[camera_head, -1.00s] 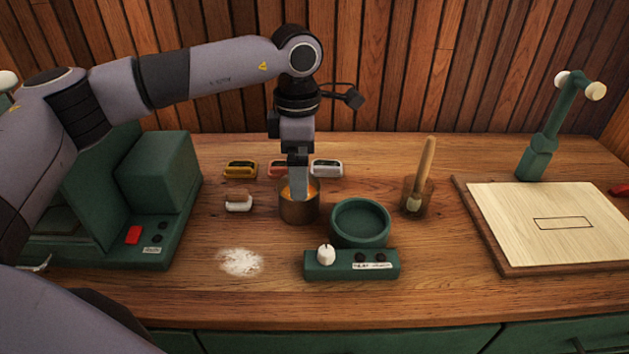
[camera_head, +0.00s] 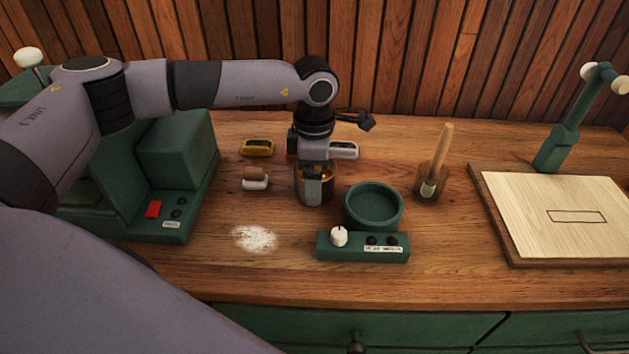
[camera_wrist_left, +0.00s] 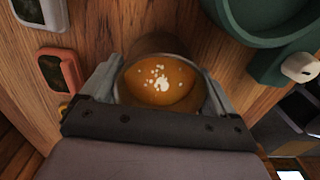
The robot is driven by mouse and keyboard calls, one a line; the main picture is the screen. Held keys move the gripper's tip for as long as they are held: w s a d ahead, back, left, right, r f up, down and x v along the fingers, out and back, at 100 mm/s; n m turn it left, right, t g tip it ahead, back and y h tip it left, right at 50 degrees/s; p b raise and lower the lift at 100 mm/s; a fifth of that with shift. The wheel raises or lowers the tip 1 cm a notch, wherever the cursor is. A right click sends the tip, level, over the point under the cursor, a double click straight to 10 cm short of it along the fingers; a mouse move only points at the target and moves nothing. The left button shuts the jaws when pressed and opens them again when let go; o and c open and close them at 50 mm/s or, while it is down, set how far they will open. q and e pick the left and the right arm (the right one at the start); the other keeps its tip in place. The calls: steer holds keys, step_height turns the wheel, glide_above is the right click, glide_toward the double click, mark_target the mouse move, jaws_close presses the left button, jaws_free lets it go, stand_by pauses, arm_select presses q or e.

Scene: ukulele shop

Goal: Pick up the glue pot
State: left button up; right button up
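The glue pot (camera_head: 303,188) is a round brown metal pot that stands on the wooden worktop. In the left wrist view amber glue (camera_wrist_left: 160,85) with pale flecks shows inside it. My left gripper (camera_head: 315,185) points down over the pot, with one grey finger in front of its near side. In the left wrist view my left gripper (camera_wrist_left: 160,90) has a finger on each side of the pot, close to its wall. Whether both fingers press on it cannot be made out. My right gripper is not in view.
A green ring-shaped holder (camera_head: 374,223) with a control box (camera_head: 350,247) stands close right of the pot. A brush in a wooden holder (camera_head: 429,185) is further right. A small brown-and-white block (camera_head: 255,178) and white powder (camera_head: 255,238) lie left. Small coloured cases stand behind.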

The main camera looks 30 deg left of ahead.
arm_select(q)
steer(key=c, duration=0.5)
steer(key=shift+o, duration=0.2)
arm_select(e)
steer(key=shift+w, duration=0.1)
arm_select(q)
steer(key=shift+r, duration=0.3)
